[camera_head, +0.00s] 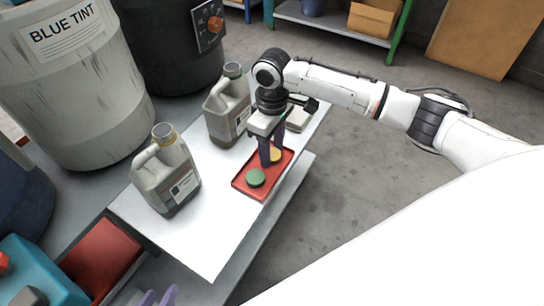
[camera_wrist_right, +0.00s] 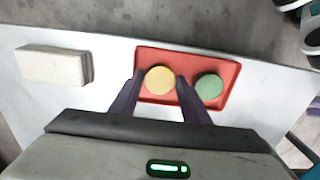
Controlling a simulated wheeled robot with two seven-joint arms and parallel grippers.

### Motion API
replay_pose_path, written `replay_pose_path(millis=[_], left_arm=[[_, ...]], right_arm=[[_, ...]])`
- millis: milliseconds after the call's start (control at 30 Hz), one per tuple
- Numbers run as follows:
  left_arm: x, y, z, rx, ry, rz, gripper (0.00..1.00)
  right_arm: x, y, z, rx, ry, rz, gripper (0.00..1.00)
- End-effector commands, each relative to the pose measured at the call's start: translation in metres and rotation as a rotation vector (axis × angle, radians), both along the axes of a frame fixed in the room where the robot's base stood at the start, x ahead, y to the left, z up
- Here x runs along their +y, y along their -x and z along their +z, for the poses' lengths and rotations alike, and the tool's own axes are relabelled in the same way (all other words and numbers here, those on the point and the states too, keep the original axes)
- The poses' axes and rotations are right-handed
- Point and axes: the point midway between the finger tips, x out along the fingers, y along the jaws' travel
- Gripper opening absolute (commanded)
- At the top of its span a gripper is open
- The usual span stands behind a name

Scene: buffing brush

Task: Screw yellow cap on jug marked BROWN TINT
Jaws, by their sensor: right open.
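The yellow cap (camera_head: 276,155) lies in a red tray (camera_head: 243,184) beside a green cap (camera_head: 255,178). My right gripper (camera_head: 271,161) points down over the tray, open. In the right wrist view the yellow cap (camera_wrist_right: 159,80) shows between its two purple fingers (camera_wrist_right: 157,90); whether they touch it I cannot tell. Two grey jugs stand upright on the white table, a near one (camera_head: 168,185) and a far one (camera_head: 228,112). Both necks look uncapped; their labels are too small to read. Only the purple fingertips of my left gripper (camera_head: 158,297) show at the bottom edge.
A pale block (camera_wrist_right: 50,65) lies on the table beyond the tray. A large BLUE TINT drum (camera_head: 75,90) and a black drum (camera_head: 175,50) stand behind the table. A red bin (camera_head: 100,255) and a teal object (camera_head: 40,270) are at lower left. The table's front part is clear.

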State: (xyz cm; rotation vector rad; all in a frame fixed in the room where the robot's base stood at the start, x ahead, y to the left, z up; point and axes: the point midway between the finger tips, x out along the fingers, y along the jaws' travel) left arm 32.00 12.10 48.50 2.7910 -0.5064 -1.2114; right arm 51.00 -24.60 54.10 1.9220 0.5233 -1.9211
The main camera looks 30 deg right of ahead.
Motion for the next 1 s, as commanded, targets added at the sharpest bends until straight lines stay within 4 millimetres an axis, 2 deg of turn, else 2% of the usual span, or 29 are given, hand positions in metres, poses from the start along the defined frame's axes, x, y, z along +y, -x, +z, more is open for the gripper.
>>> replay_pose_path(millis=[267,400,433,700,867,1000], left_arm=[[0.0,0.0,0.001,-0.001,0.0,0.0,0.31],[0.0,0.0,0.001,-0.001,0.0,0.0,0.31],[0.0,0.0,0.001,-0.001,0.0,0.0,0.31],[0.0,0.0,0.002,-0.002,0.0,0.001,0.31],[0.004,0.001,0.009,-0.019,0.001,0.018,0.31],[0.01,0.007,0.015,-0.041,0.003,0.048,0.31]], right_arm=[[0.0,0.0,0.001,0.0,0.0,0.0,0.42],[0.0,0.0,0.001,0.0,0.0,0.0,0.19],[0.0,0.0,0.001,0.0,0.0,0.0,0.16],[0.0,0.0,0.002,0.0,0.0,0.0,0.15],[0.0,0.0,0.022,-0.002,0.0,0.0,0.15],[0.0,-0.001,0.052,-0.003,-0.002,0.0,0.15]])
